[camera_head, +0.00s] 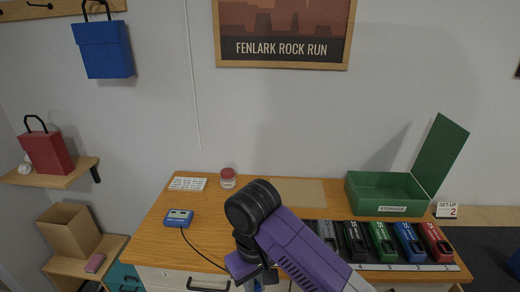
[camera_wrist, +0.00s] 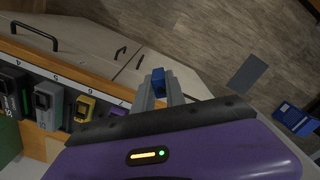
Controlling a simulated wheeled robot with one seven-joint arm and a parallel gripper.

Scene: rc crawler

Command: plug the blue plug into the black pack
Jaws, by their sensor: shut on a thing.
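My gripper (camera_wrist: 160,92) is shut on the blue plug (camera_wrist: 158,78), which sits between the fingertips in the wrist view. The plug is held in front of the bench's drawer fronts, with floor behind it. The black pack (camera_head: 355,241) stands in the row on the bench, between a green pack and a grey one; a dark pack at the left edge of the wrist view (camera_wrist: 13,84) appears to be it. My gripper is apart from the pack. In the head view my purple arm hides the fingertips and part of the row.
A blue device (camera_head: 178,218) with a black cord stands at the bench's left; the cord runs behind my arm. Green (camera_head: 381,240), blue (camera_head: 408,241) and red (camera_head: 435,242) packs stand right of the black one. An open green storage box (camera_head: 378,198) is behind them.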

